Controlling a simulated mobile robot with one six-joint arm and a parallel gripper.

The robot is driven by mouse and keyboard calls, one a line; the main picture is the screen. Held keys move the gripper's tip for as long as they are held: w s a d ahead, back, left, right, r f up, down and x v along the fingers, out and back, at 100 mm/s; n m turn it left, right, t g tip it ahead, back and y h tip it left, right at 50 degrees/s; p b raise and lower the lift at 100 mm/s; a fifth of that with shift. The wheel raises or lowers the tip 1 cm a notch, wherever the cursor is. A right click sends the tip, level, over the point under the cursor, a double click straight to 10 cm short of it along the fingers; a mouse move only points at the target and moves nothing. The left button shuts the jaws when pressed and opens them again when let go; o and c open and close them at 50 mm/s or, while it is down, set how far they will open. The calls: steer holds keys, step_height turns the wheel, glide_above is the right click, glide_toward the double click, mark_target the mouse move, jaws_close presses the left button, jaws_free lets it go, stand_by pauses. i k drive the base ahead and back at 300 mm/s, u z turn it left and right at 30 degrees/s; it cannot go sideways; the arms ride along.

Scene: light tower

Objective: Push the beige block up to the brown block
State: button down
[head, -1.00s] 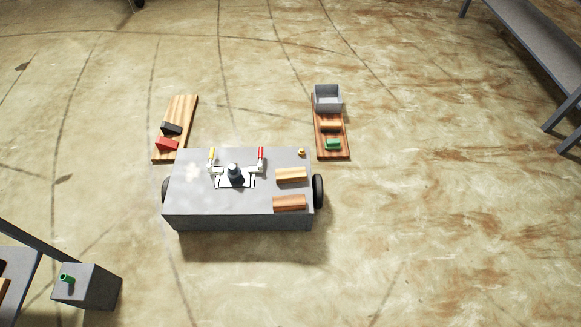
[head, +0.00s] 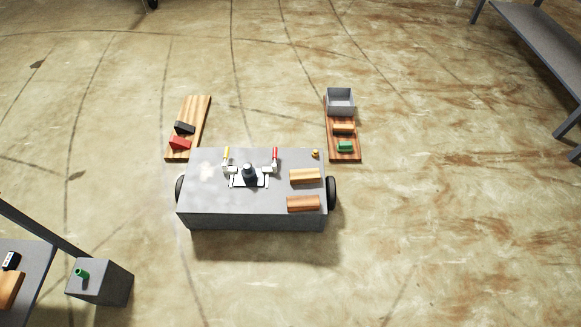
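The beige block (head: 305,176) lies on the right part of the grey cart top (head: 215,195). The brown block (head: 303,203) lies on the same top, nearer the cart's front edge. The two blocks are roughly parallel, with a strip of bare grey top between them. My gripper is not in view, and nothing touches either block.
A dark fixture (head: 249,174) with a yellow and a red lever stands left of the beige block. A small orange-yellow piece (head: 315,154) sits behind it. Wooden boards (head: 197,112) (head: 356,155) with small blocks lie behind the cart. A grey box (head: 112,283) stands at lower left.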

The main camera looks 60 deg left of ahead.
mark_target(311, 176)
steer(key=u, duration=0.15)
steer(key=k, duration=0.2)
steer(key=u, duration=3.05)
steer(key=k, duration=0.65)
steer(key=z, duration=0.2)
steer(key=i, duration=0.85)
steer(key=z, duration=0.1)
